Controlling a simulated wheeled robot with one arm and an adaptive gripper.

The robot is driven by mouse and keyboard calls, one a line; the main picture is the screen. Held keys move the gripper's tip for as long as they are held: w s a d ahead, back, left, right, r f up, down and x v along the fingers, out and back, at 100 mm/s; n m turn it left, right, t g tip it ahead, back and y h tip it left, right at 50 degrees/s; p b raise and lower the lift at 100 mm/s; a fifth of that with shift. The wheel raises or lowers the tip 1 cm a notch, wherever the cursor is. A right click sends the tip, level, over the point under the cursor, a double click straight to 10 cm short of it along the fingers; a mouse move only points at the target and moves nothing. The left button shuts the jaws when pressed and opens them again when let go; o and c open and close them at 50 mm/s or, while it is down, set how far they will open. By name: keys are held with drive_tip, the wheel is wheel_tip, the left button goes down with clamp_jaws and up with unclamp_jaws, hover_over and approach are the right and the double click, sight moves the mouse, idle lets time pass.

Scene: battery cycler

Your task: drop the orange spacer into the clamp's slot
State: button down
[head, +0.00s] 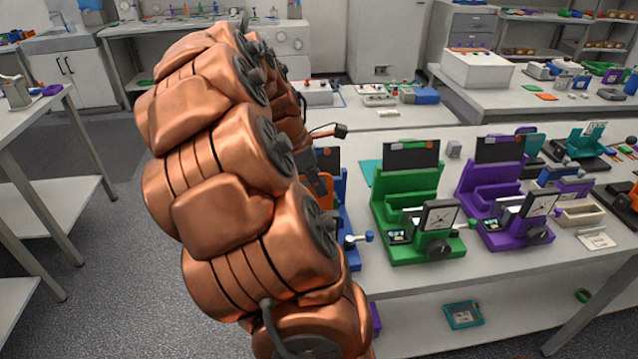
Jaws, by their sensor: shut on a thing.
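My copper arm fills the left middle of the head view and hides most of the work spot. Part of my dark gripper (318,178) shows past the arm's right edge, over a blue clamp fixture (348,225). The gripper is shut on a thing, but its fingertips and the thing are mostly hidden. I cannot make out the orange spacer clearly.
A green fixture (410,205) and a purple fixture (495,190), both with dial gauges, stand to the right on the white bench (440,283). A small grey block (453,149) sits behind them. More fixtures and a tray (579,213) crowd the right. The bench's front strip is clear.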

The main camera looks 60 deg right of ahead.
drive_tip(key=shift+f, duration=0.15)
drive_tip(key=shift+f+b, duration=0.35)
drive_tip(key=shift+f, duration=0.85)
drive_tip(key=shift+f, duration=0.1)
drive_tip(key=c, duration=1.2)
unclamp_jaws()
drive_tip(key=shift+f, duration=0.1)
drive_tip(key=v, duration=1.2)
